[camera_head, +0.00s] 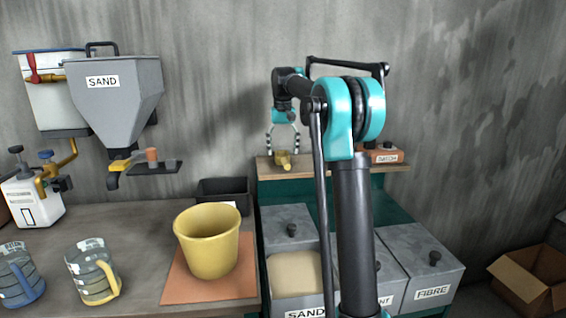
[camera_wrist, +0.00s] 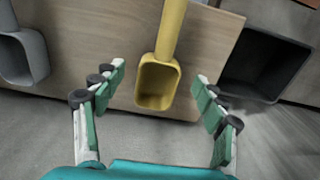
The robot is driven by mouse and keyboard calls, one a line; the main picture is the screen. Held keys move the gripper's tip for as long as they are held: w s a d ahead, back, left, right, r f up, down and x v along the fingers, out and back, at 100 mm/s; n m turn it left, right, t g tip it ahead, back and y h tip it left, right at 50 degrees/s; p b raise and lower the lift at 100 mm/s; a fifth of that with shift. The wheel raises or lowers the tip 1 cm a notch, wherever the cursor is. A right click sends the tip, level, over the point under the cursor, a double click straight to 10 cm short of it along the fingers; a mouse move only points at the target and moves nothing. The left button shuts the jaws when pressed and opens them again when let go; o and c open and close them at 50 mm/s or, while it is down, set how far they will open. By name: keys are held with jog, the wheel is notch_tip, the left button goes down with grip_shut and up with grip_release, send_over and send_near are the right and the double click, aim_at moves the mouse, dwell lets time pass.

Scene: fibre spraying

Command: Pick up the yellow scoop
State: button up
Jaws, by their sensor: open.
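The yellow scoop (camera_head: 284,162) lies on the wooden shelf (camera_head: 333,168) in the head view. In the wrist view the yellow scoop (camera_wrist: 157,84) shows its hollow bowl toward me, with its handle running up and away. My gripper (camera_head: 283,152) is at the scoop, above the shelf. In the wrist view my gripper (camera_wrist: 160,83) is open, with one finger on each side of the scoop's bowl. Gaps show between both fingers and the scoop, so neither appears to touch it.
A grey scoop (camera_wrist: 22,57) lies to the left in the wrist view, and a dark open bin (camera_wrist: 265,64) is to the right. A batch block (camera_head: 386,155) sits at the shelf's right. Lidded bins (camera_head: 432,275) stand below. A yellow bucket (camera_head: 209,240) stands on the left bench.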

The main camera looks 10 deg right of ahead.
jog(key=shift+s+f, duration=0.1)
jog(key=shift+f, duration=1.55)
jog(key=c, duration=1.3)
jog(key=shift+r, duration=0.1)
notch_tip(320, 180, up, 20)
